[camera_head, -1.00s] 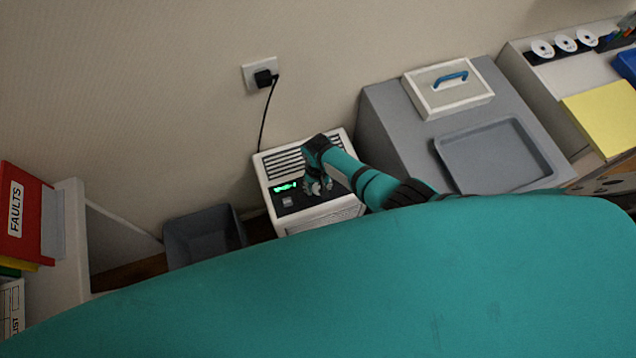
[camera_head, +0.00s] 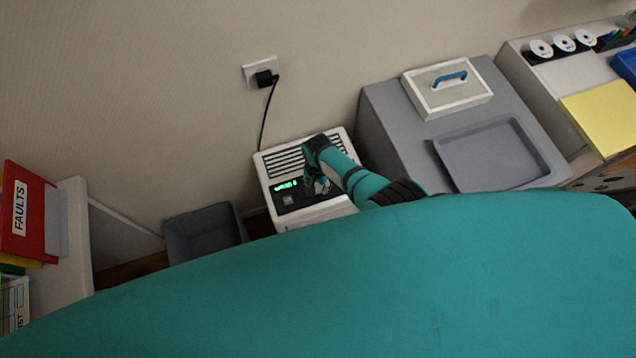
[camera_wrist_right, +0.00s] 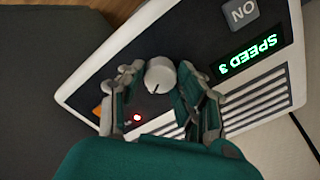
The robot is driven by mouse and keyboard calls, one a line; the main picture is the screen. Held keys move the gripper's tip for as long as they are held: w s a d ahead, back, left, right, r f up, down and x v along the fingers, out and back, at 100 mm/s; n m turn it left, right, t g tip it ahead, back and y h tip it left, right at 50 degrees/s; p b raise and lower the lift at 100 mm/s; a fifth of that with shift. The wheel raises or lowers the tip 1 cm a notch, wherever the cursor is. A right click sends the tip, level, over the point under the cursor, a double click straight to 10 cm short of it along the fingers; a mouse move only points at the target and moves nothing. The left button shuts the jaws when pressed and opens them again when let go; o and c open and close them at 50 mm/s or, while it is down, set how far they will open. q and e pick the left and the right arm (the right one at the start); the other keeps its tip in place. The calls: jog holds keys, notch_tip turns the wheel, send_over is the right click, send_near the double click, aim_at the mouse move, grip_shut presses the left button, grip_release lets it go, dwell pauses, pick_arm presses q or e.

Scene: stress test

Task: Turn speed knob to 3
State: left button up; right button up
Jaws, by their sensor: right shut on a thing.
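The white speed knob (camera_wrist_right: 158,80) with a dark pointer line sits on the dark panel of a white machine (camera_head: 340,208). The lit green display (camera_wrist_right: 248,58) reads "SPEED 3", upside down in the right wrist view. It also shows in the head view (camera_head: 286,186), too small to read surely. My right gripper (camera_head: 319,187) reaches down onto the panel. Its fingers (camera_wrist_right: 160,70) lie on both sides of the knob and are shut on it. The knob is hidden by the gripper in the head view. My left gripper is not in view.
An ON button (camera_wrist_right: 241,12) sits beside the display, and a red light (camera_wrist_right: 138,117) glows near the gripper. A grey bin (camera_head: 203,235) stands left of the machine. A grey cabinet with a tray (camera_head: 492,155) stands right. A cable runs up to a wall socket (camera_head: 262,72).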

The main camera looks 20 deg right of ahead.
aim_at(318, 186)
jog(key=o, duration=1.1)
jog(key=shift+o, duration=0.2)
jog(key=shift+r, duration=0.1)
notch_tip(318, 186, up, 12)
dwell(0.3)
